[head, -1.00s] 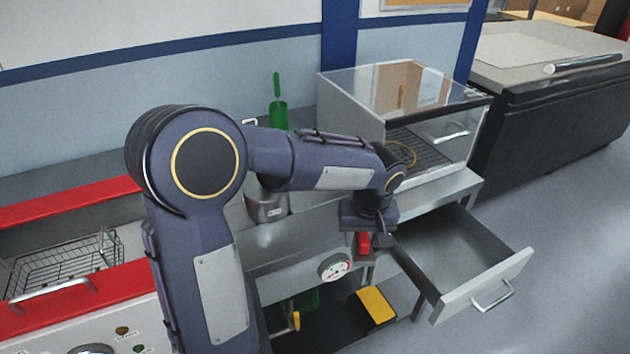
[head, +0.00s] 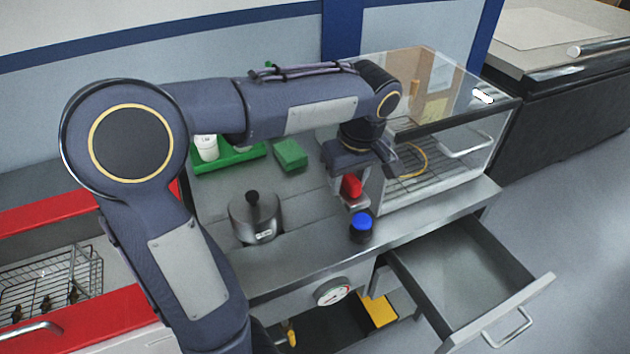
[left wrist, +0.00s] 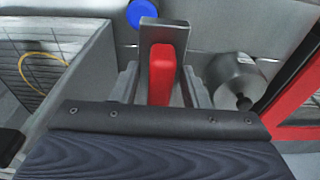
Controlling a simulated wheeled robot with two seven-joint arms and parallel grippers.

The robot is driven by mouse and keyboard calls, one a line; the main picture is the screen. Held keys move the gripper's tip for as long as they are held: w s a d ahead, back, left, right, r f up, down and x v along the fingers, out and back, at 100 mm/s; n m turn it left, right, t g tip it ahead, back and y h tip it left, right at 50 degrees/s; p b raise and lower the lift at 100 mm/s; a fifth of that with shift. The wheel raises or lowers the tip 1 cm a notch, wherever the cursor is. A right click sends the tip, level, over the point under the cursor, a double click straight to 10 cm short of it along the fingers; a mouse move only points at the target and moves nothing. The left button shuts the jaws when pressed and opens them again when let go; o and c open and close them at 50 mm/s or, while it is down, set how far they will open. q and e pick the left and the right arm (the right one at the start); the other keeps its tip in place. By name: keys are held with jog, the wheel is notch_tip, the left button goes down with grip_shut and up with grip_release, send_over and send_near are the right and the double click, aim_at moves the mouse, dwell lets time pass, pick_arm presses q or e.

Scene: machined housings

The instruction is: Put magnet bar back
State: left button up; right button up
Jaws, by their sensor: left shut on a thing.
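The magnet bar has a red grip (head: 351,186) with a grey metal plate at its end. My left gripper (head: 360,172) is shut on it and holds it above the metal counter (head: 310,238), in front of the glass-fronted case (head: 470,140). In the left wrist view the red grip (left wrist: 161,74) sits between the two fingers, and the grey plate (left wrist: 165,30) stands beyond it. Whether the plate touches anything is hard to tell. My right gripper is in neither view.
A dark jar with a blue lid (head: 361,222) stands close by near the counter's front edge. A lidded metal pot (head: 254,218), green tray (head: 240,160) and green block (head: 290,153) are further left. An open, empty-looking drawer (head: 460,270) juts out at the right.

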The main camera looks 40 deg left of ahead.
pick_arm(q)
jog(key=w+a+f+p, duration=0.1)
jog(key=w+a+f, duration=0.2)
jog(key=a, duration=0.4)
send_over(312, 195)
jog(key=d, duration=0.1)
notch_tip(312, 195, down, 6)
jog(key=shift+s+r+p, duration=0.15)
jog(key=shift+r+p, duration=0.05)
jog(key=shift+p, duration=0.25)
jog(key=f, duration=0.3)
jog(key=shift+a+f, duration=0.1)
jog(key=shift+a, duration=0.2)
jog(key=shift+f, duration=0.4)
jog(key=shift+f, duration=0.1)
jog(key=o, duration=0.9)
jog(key=shift+o, duration=0.2)
